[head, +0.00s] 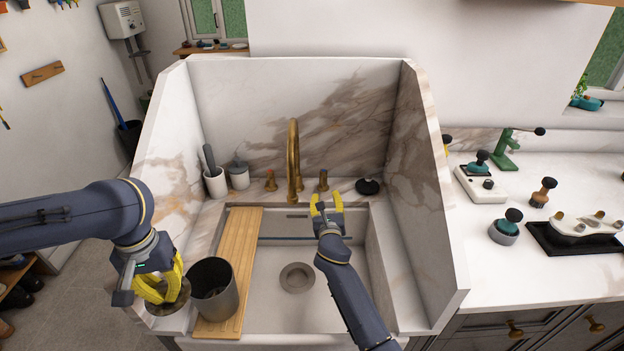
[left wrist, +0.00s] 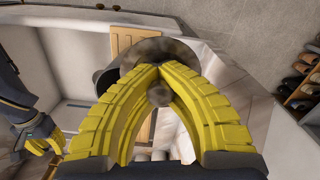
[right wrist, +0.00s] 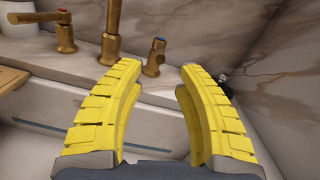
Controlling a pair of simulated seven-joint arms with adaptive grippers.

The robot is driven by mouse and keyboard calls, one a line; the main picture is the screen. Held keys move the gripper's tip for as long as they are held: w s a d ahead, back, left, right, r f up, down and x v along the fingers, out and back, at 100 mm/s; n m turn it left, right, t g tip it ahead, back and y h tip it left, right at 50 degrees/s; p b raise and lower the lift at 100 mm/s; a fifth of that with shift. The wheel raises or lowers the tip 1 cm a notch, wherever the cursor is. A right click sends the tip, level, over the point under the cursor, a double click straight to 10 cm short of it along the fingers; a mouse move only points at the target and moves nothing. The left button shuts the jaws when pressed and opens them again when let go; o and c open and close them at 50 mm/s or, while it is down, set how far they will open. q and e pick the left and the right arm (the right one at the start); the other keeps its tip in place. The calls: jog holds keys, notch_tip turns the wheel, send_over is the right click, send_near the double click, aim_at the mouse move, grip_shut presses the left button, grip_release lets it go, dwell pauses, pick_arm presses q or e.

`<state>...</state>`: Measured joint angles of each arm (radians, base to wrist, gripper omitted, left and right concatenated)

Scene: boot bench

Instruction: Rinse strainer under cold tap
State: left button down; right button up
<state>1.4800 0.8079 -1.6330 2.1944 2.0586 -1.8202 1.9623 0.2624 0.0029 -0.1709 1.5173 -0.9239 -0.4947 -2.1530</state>
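The strainer (head: 178,300) is a dirty brownish disc at the front left of the sink. My left gripper (head: 160,290) is shut on it; the fingertips meet over it in the left wrist view (left wrist: 158,68), and the fingers partly hide it. The brass cold tap handle (head: 323,181) has a blue mark and stands right of the brass spout (head: 293,160). It also shows in the right wrist view (right wrist: 154,62). My right gripper (head: 327,203) is open and empty, just in front of this handle, with the handle beyond the fingertips. No water shows under the spout.
A dark metal bin (head: 214,290) stands on a wooden board (head: 240,250) across the sink's left side, close to the strainer. The sink basin (head: 270,312) is empty around its drain (head: 297,278). Tall marble side walls (head: 425,170) flank the sink. A red-marked handle (head: 271,181) stands left of the spout.

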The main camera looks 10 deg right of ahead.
aim_at(323, 175)
jog(key=x, duration=1.1)
jog(key=shift+w, duration=0.1)
jog(key=shift+c, duration=0.3)
grip_shut()
